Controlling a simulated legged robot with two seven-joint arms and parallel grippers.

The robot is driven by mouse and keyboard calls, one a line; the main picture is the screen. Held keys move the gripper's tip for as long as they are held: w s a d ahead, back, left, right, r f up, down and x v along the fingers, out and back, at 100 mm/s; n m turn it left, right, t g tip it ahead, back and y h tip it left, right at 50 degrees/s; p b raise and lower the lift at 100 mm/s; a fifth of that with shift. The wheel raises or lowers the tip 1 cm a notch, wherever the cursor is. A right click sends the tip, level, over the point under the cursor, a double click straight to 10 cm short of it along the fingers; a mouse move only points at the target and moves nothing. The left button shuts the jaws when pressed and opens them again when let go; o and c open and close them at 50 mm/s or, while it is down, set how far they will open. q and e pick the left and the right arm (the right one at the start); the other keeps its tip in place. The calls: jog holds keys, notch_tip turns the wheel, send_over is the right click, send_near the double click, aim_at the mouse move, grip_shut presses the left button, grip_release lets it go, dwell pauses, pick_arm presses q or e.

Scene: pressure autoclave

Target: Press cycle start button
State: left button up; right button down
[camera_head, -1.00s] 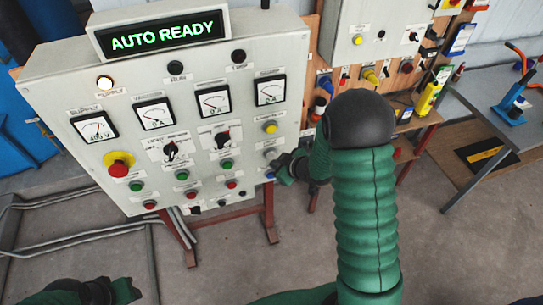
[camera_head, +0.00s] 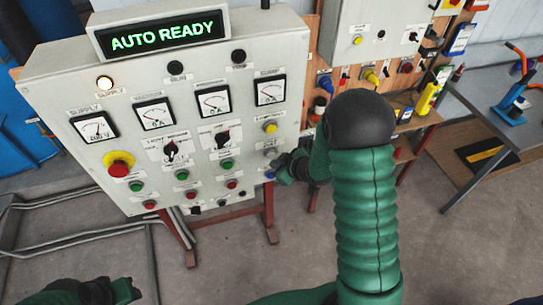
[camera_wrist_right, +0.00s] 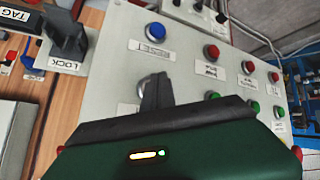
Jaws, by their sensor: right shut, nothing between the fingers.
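The grey control panel (camera_head: 90,160) has a display reading AUTO READY (camera_head: 163,38). My right gripper (camera_head: 275,168) is shut and empty, with its tips at the panel's lower right. In the right wrist view its fingertips (camera_wrist_right: 157,88) cover most of a button with a metal ring (camera_wrist_right: 142,84). That button's label is mostly hidden, so I cannot read it as cycle start. I cannot tell whether the tips touch it. A blue button marked RESET (camera_wrist_right: 156,31) is beside it. My left gripper (camera_head: 122,290) is low at the left; its jaws are unclear.
A yellow button (camera_head: 270,127) sits above the right gripper. A red emergency stop on yellow (camera_head: 118,168) is at the panel's left. Green and red buttons line the lower panel. A wooden board with a LOCK station (camera_wrist_right: 66,35) adjoins the panel. A workbench (camera_head: 480,95) stands right.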

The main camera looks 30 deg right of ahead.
jog(key=shift+w+r, duration=0.1)
jog(key=shift+w+d, duration=0.1)
jog(key=shift+w, duration=0.15)
jog(key=shift+w+d+p, duration=0.1)
jog(key=shift+w+p, duration=0.3)
jog(key=shift+w, duration=0.05)
dwell(0.7)
dwell(0.3)
jog(key=shift+s+a, duration=0.25)
jog(key=shift+s, duration=0.6)
